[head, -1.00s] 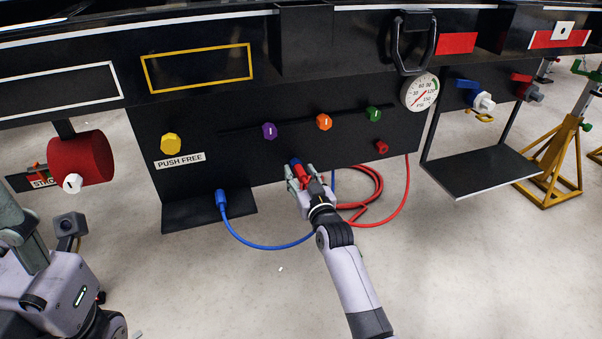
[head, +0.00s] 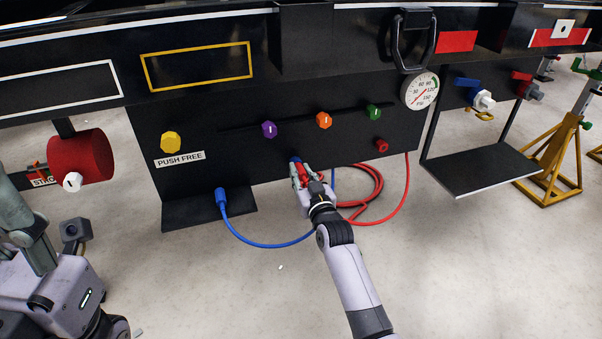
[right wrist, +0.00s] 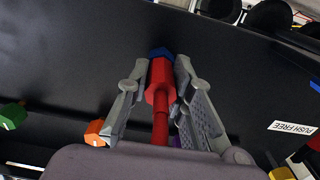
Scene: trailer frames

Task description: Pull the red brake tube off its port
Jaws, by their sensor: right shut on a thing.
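The red brake tube (head: 376,190) hangs in loops below the dark panel, and its thick red end (head: 301,172) is in my right gripper (head: 304,177). In the right wrist view the red tube end (right wrist: 160,82) sits between the two grey fingers (right wrist: 155,92), which are shut on it. Its far end meets a blue port (right wrist: 160,53); the port also shows in the head view (head: 295,160) just past the fingers. The fingers partly hide the tube end in the head view. My left arm shows at the lower left, but its gripper is not visible.
The panel bears a yellow knob (head: 171,142), purple (head: 270,130), orange (head: 323,120) and green (head: 374,112) knobs, and a small red fitting (head: 382,145). A blue tube (head: 262,245) hangs at left. A dark shelf (head: 488,169) juts out at right.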

